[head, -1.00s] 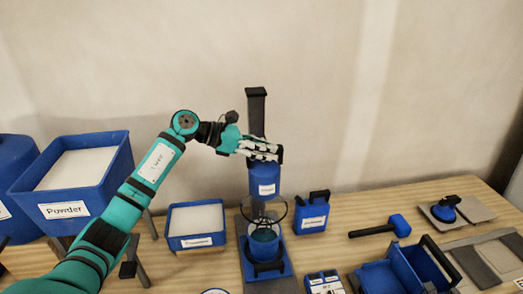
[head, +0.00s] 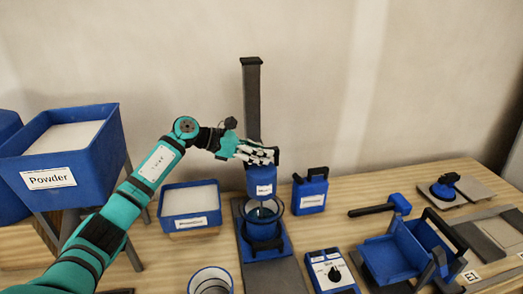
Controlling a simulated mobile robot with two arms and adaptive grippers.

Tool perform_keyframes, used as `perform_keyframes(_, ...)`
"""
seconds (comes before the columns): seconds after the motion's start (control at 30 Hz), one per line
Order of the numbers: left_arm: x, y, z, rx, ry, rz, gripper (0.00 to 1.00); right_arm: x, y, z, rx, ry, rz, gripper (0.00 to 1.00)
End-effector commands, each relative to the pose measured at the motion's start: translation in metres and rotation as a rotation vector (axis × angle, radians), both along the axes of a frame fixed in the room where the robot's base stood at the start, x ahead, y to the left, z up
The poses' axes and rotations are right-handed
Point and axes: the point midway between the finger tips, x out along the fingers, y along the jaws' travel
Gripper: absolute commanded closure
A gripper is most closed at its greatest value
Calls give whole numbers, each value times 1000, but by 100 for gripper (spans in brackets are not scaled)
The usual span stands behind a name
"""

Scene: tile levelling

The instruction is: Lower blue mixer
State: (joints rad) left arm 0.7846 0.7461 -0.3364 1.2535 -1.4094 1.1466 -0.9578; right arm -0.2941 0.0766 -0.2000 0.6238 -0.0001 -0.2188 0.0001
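The blue mixer (head: 262,182) is a labelled blue head on a tall dark post (head: 252,105), in the middle of the head view. It sits low on the post, right above a clear-rimmed blue bucket (head: 264,229); its lower end is at the bucket's mouth, and its whisk is largely hidden there. My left gripper (head: 258,154) is at the top of the mixer, with its pale fingers closed at the dark handle on its upper side. The fingers partly hide the handle. My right gripper is not in view.
A powder bin (head: 66,145) and a labelled blue tray (head: 190,206) stand left. A blue canister (head: 310,190), a dial box (head: 330,272), a mallet (head: 385,206) and a blue open container (head: 395,255) are to the right. An empty clear container (head: 210,281) is in front.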

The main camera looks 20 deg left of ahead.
Motion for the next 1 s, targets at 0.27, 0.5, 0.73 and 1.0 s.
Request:
perform_keyframes(0.27, 0, 0, 1, -3, -3, 1, 56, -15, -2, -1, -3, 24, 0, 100)
perform_keyframes(0.5, -5, 9, 6, -4, -4, 4, 56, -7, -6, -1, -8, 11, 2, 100)
perform_keyframes(0.73, -27, 38, 20, -1, -2, 4, 56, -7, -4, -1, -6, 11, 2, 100)
perform_keyframes(1.0, -41, 55, 29, -3, -1, 1, 56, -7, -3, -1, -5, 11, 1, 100)
